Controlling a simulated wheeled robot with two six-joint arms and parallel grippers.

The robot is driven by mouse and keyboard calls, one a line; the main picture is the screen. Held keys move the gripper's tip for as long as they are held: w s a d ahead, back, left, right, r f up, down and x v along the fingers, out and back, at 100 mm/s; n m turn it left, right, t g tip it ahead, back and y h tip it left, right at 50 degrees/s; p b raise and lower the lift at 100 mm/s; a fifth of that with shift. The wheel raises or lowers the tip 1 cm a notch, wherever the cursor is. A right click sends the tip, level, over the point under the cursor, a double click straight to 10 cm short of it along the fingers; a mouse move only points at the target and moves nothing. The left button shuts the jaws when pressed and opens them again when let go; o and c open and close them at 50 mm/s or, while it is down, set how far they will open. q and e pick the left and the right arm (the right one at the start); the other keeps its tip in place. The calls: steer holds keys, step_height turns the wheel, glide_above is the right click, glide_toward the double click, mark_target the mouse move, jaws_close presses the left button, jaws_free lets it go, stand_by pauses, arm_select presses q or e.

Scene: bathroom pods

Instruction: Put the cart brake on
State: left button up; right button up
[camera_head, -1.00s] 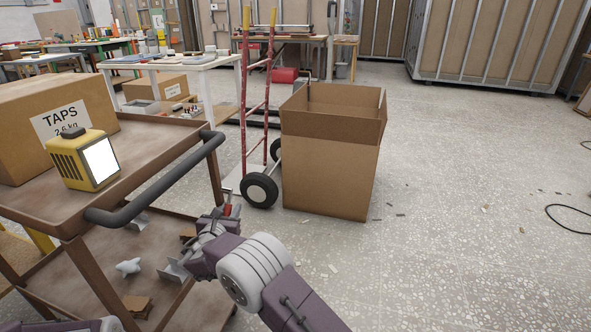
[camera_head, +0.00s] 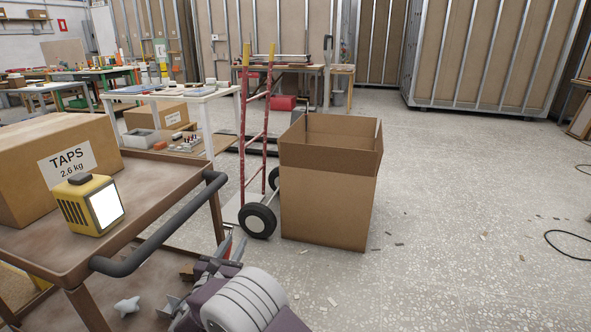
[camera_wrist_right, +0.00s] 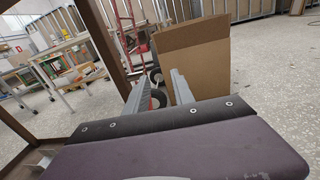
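The brown metal cart (camera_head: 165,185) stands at the left in the head view, with a dark push handle (camera_head: 170,225) along its near right side. My right gripper (camera_head: 233,247) is low beside the cart, below and to the right of the handle. Its fingers are apart in the right wrist view (camera_wrist_right: 160,88), with no object clearly held between them. A small red bit shows by the fingers; I cannot tell what it belongs to. The cart's brake and wheels cannot be made out. My left gripper is not in view.
A TAPS box (camera_head: 50,170) and a yellow lamp (camera_head: 90,205) stand on the cart's top. A red hand truck (camera_head: 258,210) and an open cardboard box (camera_head: 328,205) stand close beyond my right gripper. The floor to the right is mostly clear.

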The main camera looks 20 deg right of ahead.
steer(key=s+d+r+m+g+h+p, duration=0.1)
steer(key=s+d+r+m+g+p, duration=0.1)
steer(key=d+r+p, duration=0.6)
steer(key=s+d+r+m+g+h+p, duration=0.2)
steer(key=s+d+r+m+g+p, duration=0.1)
steer(key=d+r+p, duration=0.5)
step_height(320, 180, up, 3)
steer(key=shift+s+m+g+p, duration=0.2)
steer(key=shift+m+g+p, duration=0.2)
steer(key=shift+m+g, duration=0.4)
